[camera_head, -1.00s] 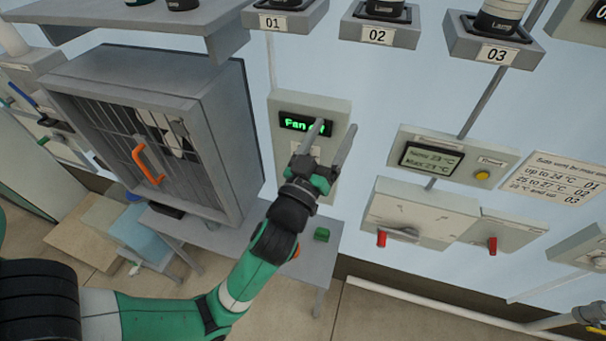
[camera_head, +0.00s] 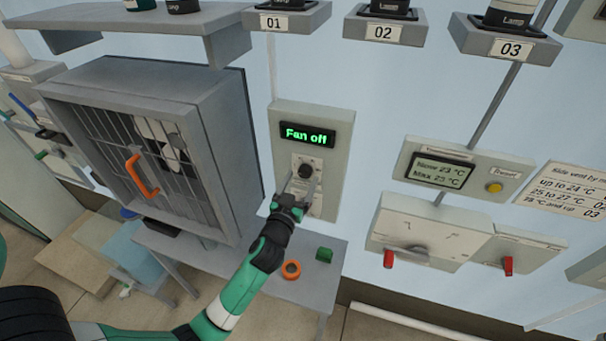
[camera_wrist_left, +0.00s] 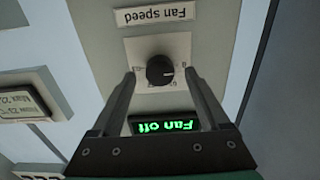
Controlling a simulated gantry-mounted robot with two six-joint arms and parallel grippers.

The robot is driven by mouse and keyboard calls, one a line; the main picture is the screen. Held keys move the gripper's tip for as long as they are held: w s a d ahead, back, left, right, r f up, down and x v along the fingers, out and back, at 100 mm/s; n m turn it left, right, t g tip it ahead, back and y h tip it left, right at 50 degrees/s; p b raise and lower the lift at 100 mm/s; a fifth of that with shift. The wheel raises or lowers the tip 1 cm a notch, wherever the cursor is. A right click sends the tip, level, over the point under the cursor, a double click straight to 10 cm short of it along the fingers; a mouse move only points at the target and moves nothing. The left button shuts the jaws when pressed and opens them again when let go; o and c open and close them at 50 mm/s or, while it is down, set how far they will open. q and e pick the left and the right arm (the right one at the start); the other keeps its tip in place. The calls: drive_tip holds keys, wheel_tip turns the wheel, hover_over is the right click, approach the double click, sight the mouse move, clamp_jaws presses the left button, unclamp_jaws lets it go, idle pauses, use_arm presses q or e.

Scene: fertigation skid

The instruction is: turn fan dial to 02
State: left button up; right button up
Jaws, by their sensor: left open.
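The fan dial (camera_head: 305,172) is a round black knob on a white plate, on a grey panel (camera_head: 342,140) on the wall. Above it, a display (camera_head: 307,135) reads "Fan off" in green. My left gripper (camera_head: 300,183) is open in front of the dial, its two fingers to either side of it in the picture. In the left wrist view the dial (camera_wrist_left: 160,70) shows upside down between the fingertips (camera_wrist_left: 160,75), with a "Fan speed" label (camera_wrist_left: 155,14) beyond it. I cannot tell whether the fingers touch the dial. My right gripper is not in view.
A grey cabinet with bars and an orange handle (camera_head: 141,175) stands to the left. A small table (camera_head: 318,277) below the panel holds an orange ring (camera_head: 291,269) and a green block (camera_head: 324,254). A thermometer box (camera_head: 440,170) and a switch box with red levers (camera_head: 420,230) are to the right.

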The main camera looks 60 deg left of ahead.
use_arm(q)
drive_tip(key=shift+x, duration=1.15)
drive_tip(key=shift+d, duration=0.1)
clamp_jaws()
